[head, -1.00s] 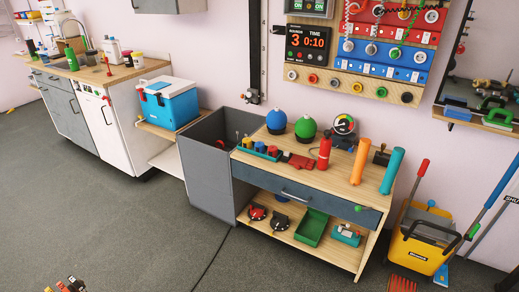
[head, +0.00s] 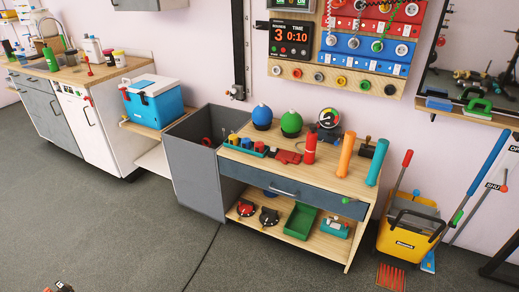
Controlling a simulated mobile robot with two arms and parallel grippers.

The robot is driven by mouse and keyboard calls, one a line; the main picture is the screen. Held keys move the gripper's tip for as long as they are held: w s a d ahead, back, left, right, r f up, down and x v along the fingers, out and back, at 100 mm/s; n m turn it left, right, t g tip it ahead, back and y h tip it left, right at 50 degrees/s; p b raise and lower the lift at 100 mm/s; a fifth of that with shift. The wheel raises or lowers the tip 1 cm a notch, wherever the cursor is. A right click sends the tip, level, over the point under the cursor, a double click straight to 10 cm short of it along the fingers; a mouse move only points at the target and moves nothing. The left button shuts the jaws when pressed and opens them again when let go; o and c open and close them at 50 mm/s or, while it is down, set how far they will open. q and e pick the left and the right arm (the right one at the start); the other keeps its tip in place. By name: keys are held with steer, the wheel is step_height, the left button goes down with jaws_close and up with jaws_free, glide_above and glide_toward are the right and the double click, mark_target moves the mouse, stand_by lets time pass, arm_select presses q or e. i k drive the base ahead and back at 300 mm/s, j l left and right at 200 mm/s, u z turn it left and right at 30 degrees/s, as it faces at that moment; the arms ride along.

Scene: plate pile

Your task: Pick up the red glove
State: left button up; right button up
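A flat red item that looks like the red glove (head: 288,156) lies on the wooden top of the workbench (head: 331,171). It sits between a green tray of small coloured parts (head: 246,148) and a red bottle (head: 310,146). Its fine shape is too small to make out. A small dark piece with red at the bottom left edge looks like the tip of my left gripper (head: 63,288). It is far from the bench, and almost all of it is cut off. My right gripper is not in view.
Blue (head: 262,117) and green (head: 291,123) balls stand behind the red item. Orange (head: 346,154) and teal (head: 377,162) cylinders stand to its right. A grey bin (head: 196,170) adjoins the bench's left side. A yellow bucket (head: 405,244) stands right. The front floor is clear.

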mark_target(285, 157)
steer(key=i+l, duration=0.35)
steer(key=i, duration=0.15)
steer(key=i+l, duration=0.2)
steer(key=i, duration=0.2)
steer(key=i+l, duration=0.2)
steer(key=i, duration=0.15)
